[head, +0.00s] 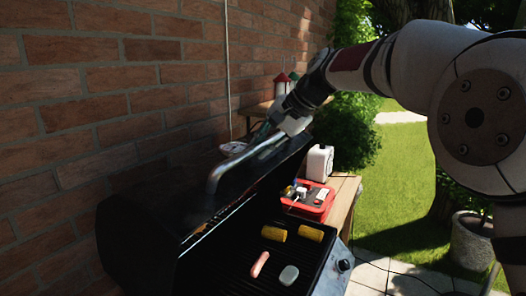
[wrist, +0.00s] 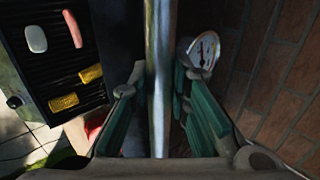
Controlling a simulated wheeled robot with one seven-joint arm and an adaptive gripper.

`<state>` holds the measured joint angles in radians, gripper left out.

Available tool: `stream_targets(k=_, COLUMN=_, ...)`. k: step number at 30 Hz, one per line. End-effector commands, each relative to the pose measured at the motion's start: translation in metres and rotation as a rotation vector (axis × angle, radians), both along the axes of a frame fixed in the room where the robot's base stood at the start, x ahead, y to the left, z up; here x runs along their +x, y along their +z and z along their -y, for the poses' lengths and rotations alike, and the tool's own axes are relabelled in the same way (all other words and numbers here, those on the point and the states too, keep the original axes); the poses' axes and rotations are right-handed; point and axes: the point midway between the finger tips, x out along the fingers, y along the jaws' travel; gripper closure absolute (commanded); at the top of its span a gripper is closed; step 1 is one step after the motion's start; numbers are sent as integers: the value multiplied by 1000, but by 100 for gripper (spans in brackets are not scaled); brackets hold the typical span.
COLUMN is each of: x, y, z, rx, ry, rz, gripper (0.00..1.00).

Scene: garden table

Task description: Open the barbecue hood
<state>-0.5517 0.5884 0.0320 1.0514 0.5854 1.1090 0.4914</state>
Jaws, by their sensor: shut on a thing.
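The black barbecue hood (head: 150,235) is raised, with the grill grate (head: 240,262) open to view below it. Its metal bar handle (head: 215,176) runs along the hood's upper edge. My gripper (head: 279,133) is at the far end of this handle. In the wrist view the handle (wrist: 160,70) passes between the green-padded fingers of my gripper (wrist: 158,112), and the jaws are shut on it. The exact contact of the pads with the bar is partly hidden. A round thermometer dial (wrist: 204,50) sits on the hood beside the handle.
Corn pieces (head: 274,233), a sausage (head: 260,264) and a pale item (head: 289,275) lie on the grate. A red tray (head: 312,205) and a white container (head: 319,163) stand on the wooden side table (head: 345,188). A brick wall (head: 100,120) stands close behind the hood.

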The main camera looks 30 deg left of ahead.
Motion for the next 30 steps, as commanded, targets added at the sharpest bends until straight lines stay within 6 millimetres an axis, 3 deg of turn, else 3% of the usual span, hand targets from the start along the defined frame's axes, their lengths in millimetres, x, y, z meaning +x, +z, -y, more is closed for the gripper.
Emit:
stream_targets(k=10, x=-1, y=-1, z=-1, rx=-2, ry=3, rz=-4, gripper=100)
stream_targets(k=11, x=-1, y=-1, z=-1, rx=-2, ry=3, rz=-4, gripper=81)
stream_targets(k=13, x=-1, y=-1, z=-1, rx=-2, ry=2, rz=-4, gripper=65)
stream_targets(k=14, x=-1, y=-1, z=-1, rx=-2, ry=2, rz=-4, gripper=62)
stream_targets(k=25, x=0, y=0, z=1, rx=-2, ry=0, rz=-2, gripper=62)
stream_targets(k=30, x=0, y=13, z=11, rx=0, ry=-3, rz=2, gripper=62)
